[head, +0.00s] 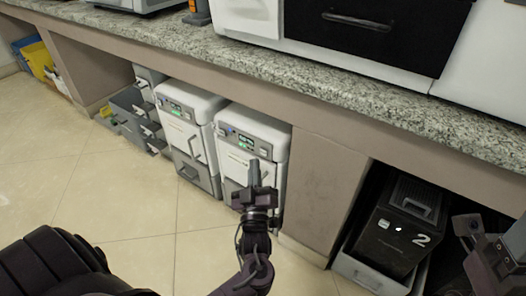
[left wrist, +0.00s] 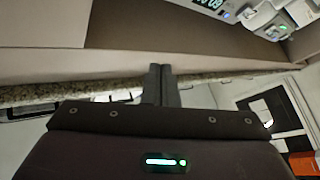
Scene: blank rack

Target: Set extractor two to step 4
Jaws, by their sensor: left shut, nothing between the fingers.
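Two white units with small lit panels stand side by side under the counter: a left unit (head: 188,112) and a right unit (head: 238,125). Each has a blue light and a green display. No number is readable on their fronts in the head view. My left gripper (head: 262,175) is shut and empty, upright in front of the right unit, hiding part of its door. Its closed fingers (left wrist: 162,85) show in the left wrist view, with a lit panel (left wrist: 265,18) at the upper right. My right gripper (head: 488,248) is partly in view at the right edge; its fingers are unclear.
A black box (head: 405,235) marked "2" sits in the bay at right, beyond a brown panel (head: 318,185). The granite counter (head: 300,70) overhangs the units. Grey drawers (head: 135,110) stand to their left. The tiled floor (head: 120,195) is clear in front.

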